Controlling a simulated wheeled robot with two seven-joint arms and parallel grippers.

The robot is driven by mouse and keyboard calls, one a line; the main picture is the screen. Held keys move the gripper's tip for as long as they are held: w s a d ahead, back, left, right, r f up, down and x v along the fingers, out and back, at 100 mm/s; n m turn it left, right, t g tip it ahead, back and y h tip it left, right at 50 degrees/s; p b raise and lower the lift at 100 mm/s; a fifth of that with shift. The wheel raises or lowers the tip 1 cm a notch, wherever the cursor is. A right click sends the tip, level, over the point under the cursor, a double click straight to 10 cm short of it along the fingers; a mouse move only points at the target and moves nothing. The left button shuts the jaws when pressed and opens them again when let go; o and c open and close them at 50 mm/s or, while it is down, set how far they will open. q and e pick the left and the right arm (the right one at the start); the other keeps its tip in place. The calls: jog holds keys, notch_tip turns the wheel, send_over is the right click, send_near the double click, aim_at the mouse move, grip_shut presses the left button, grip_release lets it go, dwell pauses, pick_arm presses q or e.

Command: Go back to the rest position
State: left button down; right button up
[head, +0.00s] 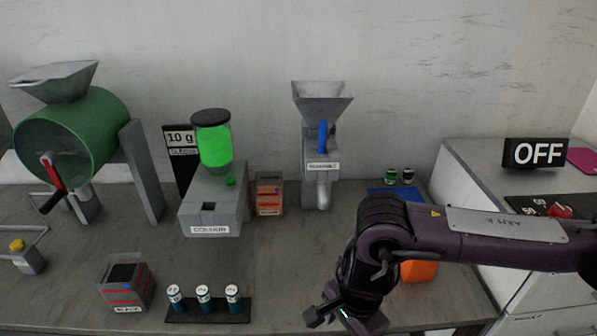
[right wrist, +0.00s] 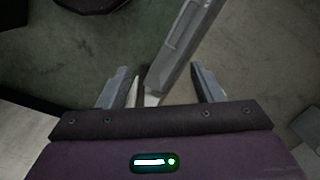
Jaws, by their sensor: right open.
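My right arm comes in from the right in the head view and bends down over the front of the bench. Its right gripper (head: 328,314) is low at the bottom edge, right of the row of dark vials (head: 203,296). In the right wrist view the two fingers of the right gripper (right wrist: 163,86) are apart. A long grey piece (right wrist: 182,50) shows between them; I cannot tell what it is or whether it touches them. My left gripper is not in view.
The grey bench (head: 275,255) carries a green drum (head: 90,130), a colour dispenser (head: 212,205), a hopper machine (head: 321,150) and a small orange-grey box (head: 269,194). An orange block (head: 419,271) is partly behind my right arm. An OFF sign (head: 535,153) stands at right.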

jog(key=s+a+r+m+t+y, duration=0.1)
jog(key=s+a+m+y, duration=0.25)
jog(key=a, duration=0.55)
jog(key=s+a+r+m+y, duration=0.1)
jog(key=s+a+m+y, duration=0.2)
jog(key=a, duration=0.6)
jog(key=w+a+r+m+t+y, duration=0.4)
jog(key=r+m, duration=0.4)
jog(key=m, duration=0.4)
jog(key=w+d+m+t+h, duration=0.5)
jog(key=d+m, duration=0.5)
jog(key=m, duration=0.9)
jog(key=d+f+m+g+h, duration=0.25)
jog(key=d+f+m, duration=0.35)
jog(key=d+m, duration=0.3)
jog(key=s+d+f+m+g+h, duration=0.2)
jog(key=s+d+f+m, duration=0.3)
jog(key=d+m, duration=0.15)
jog(key=s+d+f+m+g+h, duration=0.2)
jog(key=s+d+f+m, duration=0.35)
jog(key=d, duration=0.25)
notch_tip(320, 180, down, 29)
jog(key=s+g, duration=0.1)
jog(key=g, duration=0.1)
jog(key=s+d+f, duration=0.3)
jog(key=s+f, duration=1.4)
jog(key=s, duration=0.2)
jog(key=shift+s+f+g, duration=0.35)
jog(key=shift+s, duration=0.05)
